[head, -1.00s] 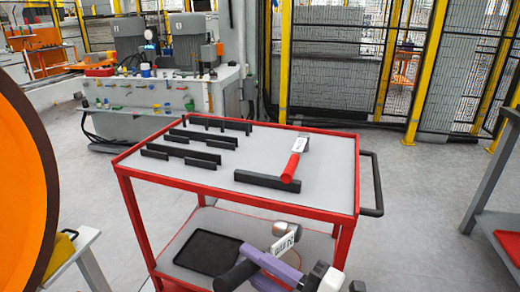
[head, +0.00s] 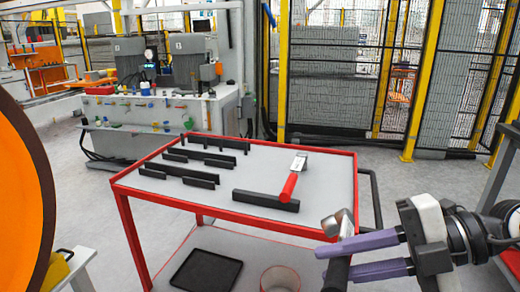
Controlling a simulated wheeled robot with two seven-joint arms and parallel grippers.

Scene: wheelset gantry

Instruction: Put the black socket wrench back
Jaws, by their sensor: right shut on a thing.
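The black socket wrench, with its black handle (head: 337,273) and silver head (head: 338,225), is in my right gripper (head: 334,263). The gripper's purple fingers are shut on it, and it stands roughly upright with the head up. It is in front of the right front corner of the red-framed cart (head: 240,221). On the cart's grey top lie several black slotted bars (head: 266,200). A red-handled tool (head: 289,187) with a silver end rests across the front right bar. The bottom of the black handle is cut off by the picture edge. My left gripper is not in view.
The cart's lower shelf holds a black tray (head: 206,273) and a round open container (head: 280,279). A black push handle (head: 373,200) is at the cart's right end. An orange wheel (head: 20,195) is at the left.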

